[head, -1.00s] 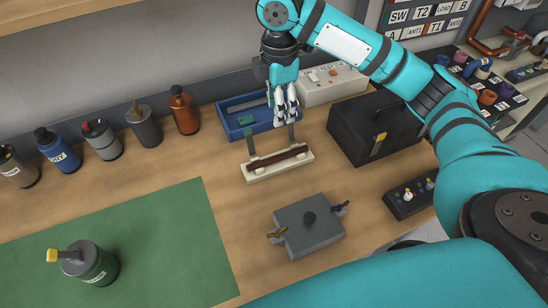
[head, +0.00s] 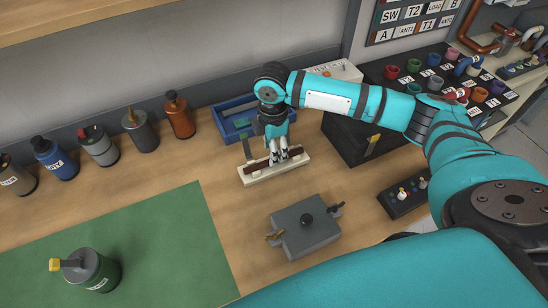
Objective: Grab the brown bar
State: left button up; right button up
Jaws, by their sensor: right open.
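The brown bar (head: 258,166) lies on a cream-white holder (head: 258,178) on the wooden bench, in front of the blue tray. My right gripper (head: 280,160) points down over the right half of the bar, with its fingertips at about the bar's height. It is open, and its fingers hide part of the bar. I cannot tell whether the fingers touch the bar. My left gripper does not show.
A grey box with levers (head: 306,228) stands in front of the holder. A blue tray (head: 236,124) lies behind it, and a black case (head: 345,140) stands to the right. Several bottles line the wall at left. A green mat (head: 170,240) holds a dark canister (head: 92,268).

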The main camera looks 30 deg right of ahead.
jog(key=f+p, duration=0.1)
jog(key=f, duration=0.3)
jog(key=shift+d, duration=0.2)
grip_shut()
